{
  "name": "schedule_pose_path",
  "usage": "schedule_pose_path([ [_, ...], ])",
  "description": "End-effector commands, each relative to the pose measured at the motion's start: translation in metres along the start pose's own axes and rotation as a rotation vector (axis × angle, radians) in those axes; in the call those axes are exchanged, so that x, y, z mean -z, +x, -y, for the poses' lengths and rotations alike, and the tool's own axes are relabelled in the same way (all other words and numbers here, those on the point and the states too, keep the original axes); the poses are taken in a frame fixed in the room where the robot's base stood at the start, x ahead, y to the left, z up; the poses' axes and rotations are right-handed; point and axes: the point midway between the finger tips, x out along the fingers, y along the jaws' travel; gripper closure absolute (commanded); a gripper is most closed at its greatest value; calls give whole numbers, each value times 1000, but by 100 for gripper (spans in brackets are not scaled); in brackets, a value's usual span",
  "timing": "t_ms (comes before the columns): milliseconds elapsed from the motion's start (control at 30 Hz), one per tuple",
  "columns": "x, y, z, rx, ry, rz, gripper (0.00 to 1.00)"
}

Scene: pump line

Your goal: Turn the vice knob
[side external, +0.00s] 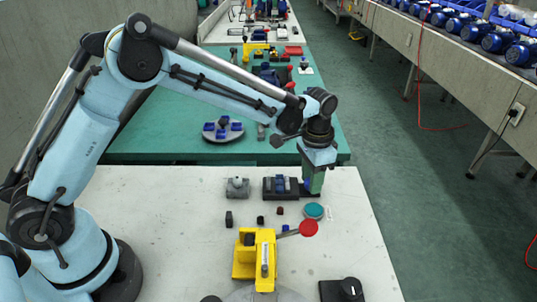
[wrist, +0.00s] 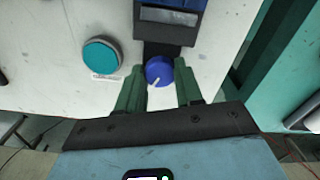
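The vice knob (wrist: 159,71) is a round blue knob with a white pointer line, seen at the near end of the dark vice (wrist: 165,32) in the wrist view. In the side view the vice (side external: 282,188) is a dark block near the back edge of the white table. My gripper (side external: 312,190) points down at the vice's right end. In the wrist view its green fingers (wrist: 159,78) stand one on each side of the knob, with almost no gap, and look shut on it. The fingers hide most of the knob in the side view.
A teal round button (wrist: 101,56) lies left of the fingers; it also shows in the side view (side external: 314,211). A grey block (side external: 237,187) sits left of the vice.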

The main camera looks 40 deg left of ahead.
Motion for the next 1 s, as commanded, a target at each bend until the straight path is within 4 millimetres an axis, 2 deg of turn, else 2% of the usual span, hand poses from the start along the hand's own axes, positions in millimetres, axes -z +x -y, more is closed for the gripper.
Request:
schedule_pose_path([
  [33, 0, 0, 0, 0, 0, 0, 90],
  [67, 0, 0, 0, 0, 0, 0, 95],
  [267, 0, 0, 0, -1, -55, 0, 95],
  [633, 0, -1, 0, -1, -378, 1, 95],
  [1000, 0, -1, 0, -1, -413, 0, 95],
])
